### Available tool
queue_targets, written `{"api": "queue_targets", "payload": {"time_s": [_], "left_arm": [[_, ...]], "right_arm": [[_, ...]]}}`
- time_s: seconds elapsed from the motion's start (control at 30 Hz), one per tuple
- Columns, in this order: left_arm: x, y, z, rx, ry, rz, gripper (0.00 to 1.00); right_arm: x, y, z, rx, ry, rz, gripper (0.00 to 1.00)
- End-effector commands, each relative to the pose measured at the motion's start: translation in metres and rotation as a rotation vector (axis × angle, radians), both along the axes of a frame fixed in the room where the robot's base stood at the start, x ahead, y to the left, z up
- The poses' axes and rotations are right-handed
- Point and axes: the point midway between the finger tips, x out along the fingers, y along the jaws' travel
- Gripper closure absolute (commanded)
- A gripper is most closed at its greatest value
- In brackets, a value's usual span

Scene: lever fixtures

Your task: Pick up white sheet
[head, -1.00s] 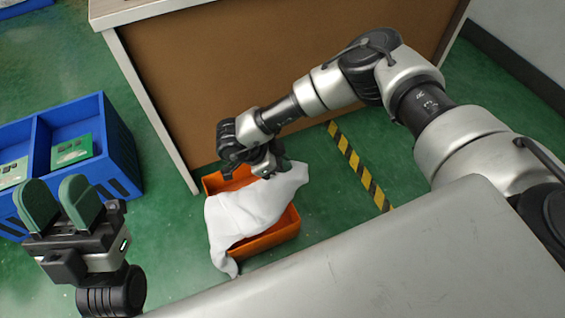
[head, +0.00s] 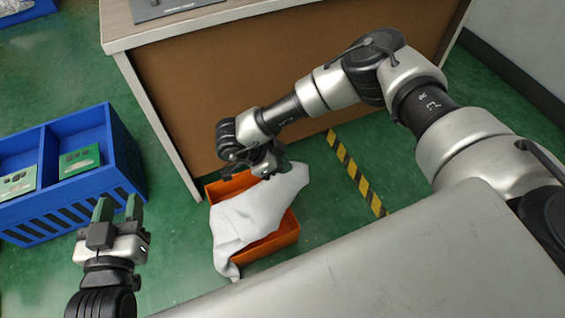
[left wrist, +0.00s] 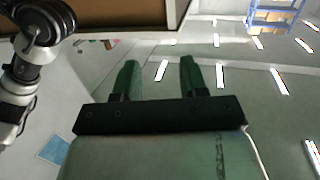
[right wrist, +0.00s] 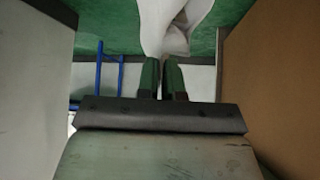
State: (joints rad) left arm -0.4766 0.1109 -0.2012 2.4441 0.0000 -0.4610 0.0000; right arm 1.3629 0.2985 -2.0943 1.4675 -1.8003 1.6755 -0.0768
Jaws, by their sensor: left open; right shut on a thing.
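The white sheet (head: 247,215) lies draped over an orange bin (head: 272,250) on the green floor, with one corner hanging past the bin's near edge. My right gripper (head: 277,163) is at the sheet's upper edge, above the bin's far side. In the right wrist view my right gripper (right wrist: 162,76) is shut with the sheet (right wrist: 165,25) bunched at its fingertips. My left gripper (head: 118,208) is open and empty, apart from the sheet at the left. Its two green fingers stand apart in the left wrist view (left wrist: 160,76).
A blue crate (head: 90,205) with green boards (head: 80,160) in its compartments stands at the left, close to my left gripper. A brown-fronted workbench (head: 240,70) stands behind the bin. A yellow-black floor stripe (head: 355,175) runs right of it. Green floor is free between crate and bin.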

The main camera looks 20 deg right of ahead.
Motion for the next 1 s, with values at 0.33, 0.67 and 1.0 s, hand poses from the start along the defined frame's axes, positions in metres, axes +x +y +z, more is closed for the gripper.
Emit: {"api": "queue_targets", "payload": {"time_s": [0.33,0.67,1.0], "left_arm": [[-0.022,0.014,-0.042,0.09,0.368,0.025,0.57],[-0.072,0.035,-0.08,0.186,0.799,0.054,0.57],[-0.125,0.053,-0.082,0.256,1.149,0.077,0.57]], "right_arm": [[0.0,0.0,0.023,0.001,-0.001,-0.001,1.0],[0.0,0.0,0.046,0.001,-0.001,-0.001,1.0],[0.001,0.0,0.086,0.0,-0.001,0.0,1.0]]}}
